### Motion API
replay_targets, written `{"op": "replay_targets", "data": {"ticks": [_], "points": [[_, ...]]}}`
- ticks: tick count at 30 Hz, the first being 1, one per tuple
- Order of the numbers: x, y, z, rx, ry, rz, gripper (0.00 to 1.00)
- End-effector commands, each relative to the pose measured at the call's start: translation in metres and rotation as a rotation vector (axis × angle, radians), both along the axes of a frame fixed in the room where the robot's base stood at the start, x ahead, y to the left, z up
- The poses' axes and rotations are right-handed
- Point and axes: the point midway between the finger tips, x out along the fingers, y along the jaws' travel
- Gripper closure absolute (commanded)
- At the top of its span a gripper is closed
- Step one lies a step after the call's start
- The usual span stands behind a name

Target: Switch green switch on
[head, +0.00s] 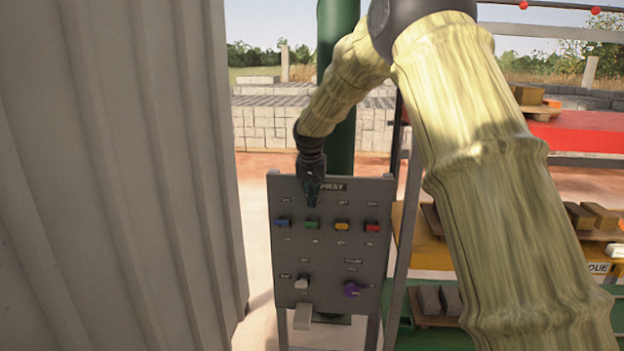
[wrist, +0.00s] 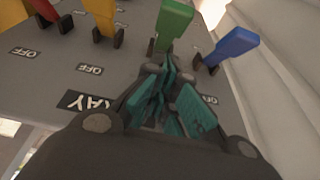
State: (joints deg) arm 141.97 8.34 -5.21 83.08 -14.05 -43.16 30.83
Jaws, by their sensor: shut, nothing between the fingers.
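The green switch (head: 312,225) is in the row of coloured switches on the grey control panel (head: 330,262). In the wrist view the green switch (wrist: 174,22) stands at the top, just beyond my fingertips. My gripper (head: 311,203) is in front of the panel, just above the green switch in the head view. In the wrist view my gripper (wrist: 166,75) has its teal fingers shut and empty, pointing at the base of the green switch. I cannot tell whether they touch it.
The blue switch (wrist: 232,45) is close beside the green one. The yellow switch (head: 342,226) and red switch (head: 372,227) are on the other side. A corrugated grey wall (head: 110,180) stands left of the panel.

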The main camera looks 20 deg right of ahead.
Motion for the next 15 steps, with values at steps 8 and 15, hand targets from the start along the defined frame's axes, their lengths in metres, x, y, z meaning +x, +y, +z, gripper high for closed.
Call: {"op": "replay_targets", "data": {"ticks": [8,15], "points": [[-0.013,0.008,-0.023,0.0,0.001,0.0,1.0],[-0.016,0.01,-0.033,0.0,0.0,0.001,1.0]]}}
